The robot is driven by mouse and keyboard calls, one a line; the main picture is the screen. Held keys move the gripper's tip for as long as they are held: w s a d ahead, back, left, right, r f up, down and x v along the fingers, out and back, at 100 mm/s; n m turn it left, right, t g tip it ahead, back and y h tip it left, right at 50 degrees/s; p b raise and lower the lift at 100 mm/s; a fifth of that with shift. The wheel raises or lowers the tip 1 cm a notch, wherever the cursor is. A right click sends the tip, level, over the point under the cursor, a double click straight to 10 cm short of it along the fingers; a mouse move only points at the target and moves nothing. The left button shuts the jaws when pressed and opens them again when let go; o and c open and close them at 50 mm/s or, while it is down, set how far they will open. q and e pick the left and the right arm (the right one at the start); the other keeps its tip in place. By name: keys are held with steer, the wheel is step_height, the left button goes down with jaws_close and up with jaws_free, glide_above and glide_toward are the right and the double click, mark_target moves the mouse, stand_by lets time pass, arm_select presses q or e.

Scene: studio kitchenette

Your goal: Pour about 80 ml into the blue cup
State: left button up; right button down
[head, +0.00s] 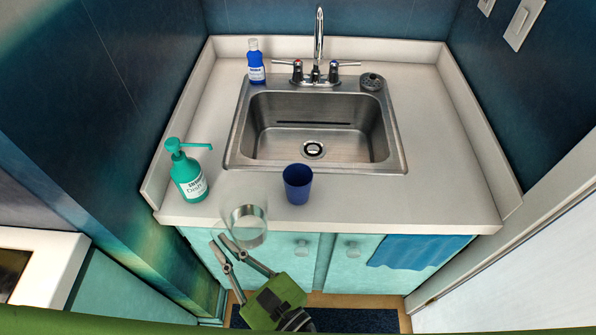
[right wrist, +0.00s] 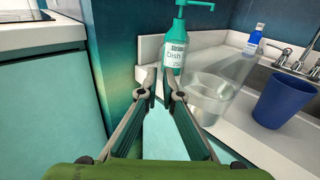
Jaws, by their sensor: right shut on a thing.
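The blue cup (head: 297,184) stands upright on the counter in front of the sink, near its front edge. It also shows at the right of the right wrist view (right wrist: 284,100). A clear, see-through vessel (head: 247,226) is in the air left of and nearer than the cup, off the counter's front edge. In the right wrist view it (right wrist: 212,98) shows between my fingers and the cup, apart from the cup. My right gripper (head: 218,240) is shut on this vessel; the exact grip is hard to see. Its liquid level is unclear. My left gripper is not in view.
A teal dish soap pump bottle (head: 188,175) stands at the counter's front left. A small blue bottle (head: 255,64) stands behind the sink (head: 312,128), near the faucet (head: 318,60). A blue towel (head: 415,250) hangs on the cabinet front. The counter right of the cup is clear.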

mark_target(237, 229)
steer(key=r+m+p, duration=0.1)
steer(key=w+d+r+m+p, duration=0.1)
steer(key=r+m+p, duration=0.1)
steer(key=w+d+r+m+p, duration=0.1)
steer(key=m+p, duration=0.1)
steer(key=shift+w+d+r, duration=0.15)
steer(key=shift+w+r, duration=0.1)
steer(key=shift+r, duration=0.1)
steer(key=r+m+p, duration=0.1)
steer(key=p, duration=0.1)
steer(key=w+d+r+m+p, duration=0.1)
steer(key=r+p, duration=0.1)
steer(key=w+d+r+m+p, duration=0.1)
steer(key=r+m+p, duration=0.1)
steer(key=shift+w+p, duration=0.15)
steer(key=shift+p, duration=0.15)
steer(key=shift+w+d+r+m+g, duration=0.2)
steer(key=shift+w+m+g, duration=0.1)
steer(key=shift+m, duration=0.3)
steer(key=shift+w+d+r+m+p, duration=0.15)
steer(key=shift+r+m+p, duration=0.15)
steer(key=shift+p, duration=0.3)
steer(key=shift+w+d+r+m+p, duration=0.25)
steer(key=shift+d+r+m+p, duration=0.05)
steer(key=shift+r+m+p, duration=0.3)
stand_by(1.6)
